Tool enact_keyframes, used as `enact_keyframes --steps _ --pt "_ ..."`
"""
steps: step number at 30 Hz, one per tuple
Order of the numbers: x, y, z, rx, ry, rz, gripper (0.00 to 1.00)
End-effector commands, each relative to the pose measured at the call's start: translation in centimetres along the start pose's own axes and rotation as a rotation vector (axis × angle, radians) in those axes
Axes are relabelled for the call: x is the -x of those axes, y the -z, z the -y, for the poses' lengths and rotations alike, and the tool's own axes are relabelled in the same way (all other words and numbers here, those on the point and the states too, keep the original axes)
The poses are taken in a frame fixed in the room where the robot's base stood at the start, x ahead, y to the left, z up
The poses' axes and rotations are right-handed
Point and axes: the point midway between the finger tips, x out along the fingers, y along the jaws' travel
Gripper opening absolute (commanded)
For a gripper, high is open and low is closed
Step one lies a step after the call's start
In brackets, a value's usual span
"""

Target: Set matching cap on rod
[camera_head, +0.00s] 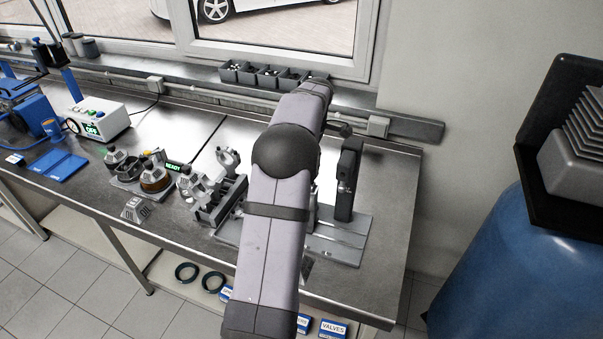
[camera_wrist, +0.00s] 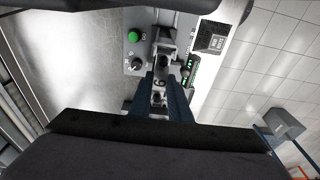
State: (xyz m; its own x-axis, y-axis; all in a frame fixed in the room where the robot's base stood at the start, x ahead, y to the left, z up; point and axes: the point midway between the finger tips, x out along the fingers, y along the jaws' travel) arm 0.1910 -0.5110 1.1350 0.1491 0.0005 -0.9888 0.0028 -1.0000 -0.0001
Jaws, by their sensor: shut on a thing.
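My gripper (camera_wrist: 162,80) shows in the wrist view, its two dark blue fingers closed on a small grey metal part (camera_wrist: 158,98). I cannot tell for sure that this is the cap. A larger grey metal piece (camera_wrist: 166,40) lies just beyond the fingertips; whether it touches the held part is unclear. In the head view my own arm hides the gripper and what it holds. A grey metal part with a ring-like end (camera_head: 228,157), possibly a rod, stands left of my arm, above a dark slotted block (camera_head: 222,203).
Left of my arm are a tray of parts (camera_head: 128,184) and a small READY display (camera_head: 174,166). A white control box (camera_head: 98,121) stands farther left. A black upright (camera_head: 347,180) stands on a metal plate (camera_head: 345,245) at right. In the wrist view a green button (camera_wrist: 133,36) is close by.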

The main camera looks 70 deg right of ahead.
Motion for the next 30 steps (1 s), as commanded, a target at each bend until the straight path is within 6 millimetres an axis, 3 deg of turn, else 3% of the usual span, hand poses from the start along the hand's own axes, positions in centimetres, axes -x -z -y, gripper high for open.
enact_keyframes --steps 30 --pt "-1.3 -0.2 0.0 0.000 -0.001 0.000 0.00"
